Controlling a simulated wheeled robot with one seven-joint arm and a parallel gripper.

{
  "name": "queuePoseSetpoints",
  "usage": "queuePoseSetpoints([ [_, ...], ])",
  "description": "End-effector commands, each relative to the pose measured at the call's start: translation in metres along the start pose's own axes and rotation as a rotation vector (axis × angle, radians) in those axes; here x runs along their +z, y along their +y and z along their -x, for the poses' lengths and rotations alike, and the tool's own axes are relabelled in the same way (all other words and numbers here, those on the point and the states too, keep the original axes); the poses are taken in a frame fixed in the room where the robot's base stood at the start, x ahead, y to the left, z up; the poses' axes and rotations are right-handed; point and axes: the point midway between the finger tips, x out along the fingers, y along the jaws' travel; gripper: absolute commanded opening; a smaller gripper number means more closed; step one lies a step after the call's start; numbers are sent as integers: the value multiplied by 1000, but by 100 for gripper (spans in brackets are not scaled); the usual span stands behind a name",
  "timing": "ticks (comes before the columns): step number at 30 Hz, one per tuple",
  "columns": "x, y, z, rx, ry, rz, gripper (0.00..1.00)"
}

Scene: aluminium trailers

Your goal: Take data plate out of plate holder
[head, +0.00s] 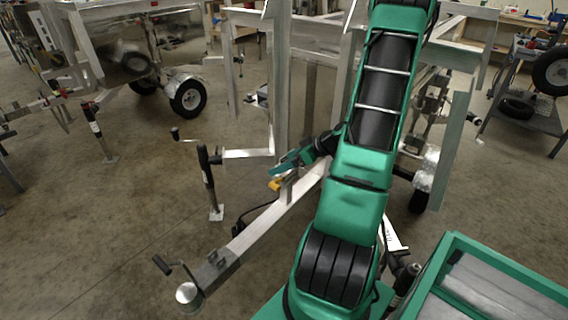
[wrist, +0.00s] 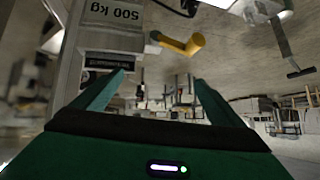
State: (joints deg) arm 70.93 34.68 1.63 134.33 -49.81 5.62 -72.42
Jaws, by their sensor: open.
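In the wrist view, a metal piece (wrist: 112,40) on the trailer bears a white label reading "500 kg" (wrist: 108,10), upside down, and a dark printed label (wrist: 112,61) nearer to me. I cannot tell which part is the data plate and which is its holder. My gripper (wrist: 161,77) is open, with nothing between its fingers. Its left fingertip is close to the dark label; whether they touch is unclear. A yellow handle (wrist: 182,43) juts out beside the metal piece. In the head view, my gripper (head: 284,167) is over the trailer's drawbar, and the labels cannot be made out.
The silver drawbar (head: 260,228) runs to a coupling (head: 187,293) at lower left. A jack post (head: 207,180) with a black grip stands left of my gripper. Tall metal panels (head: 310,100) rise behind. A green-edged tray (head: 445,265) is at lower right.

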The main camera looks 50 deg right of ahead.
Motion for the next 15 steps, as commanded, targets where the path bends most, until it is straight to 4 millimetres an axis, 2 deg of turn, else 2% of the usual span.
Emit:
queuePoseSetpoints([
  [3,9,32,1,66,120,-2,92],
  [7,14,57,6,135,209,3,92],
  [10,17,69,10,171,247,6,92],
  [15,15,76,6,190,269,8,92],
])
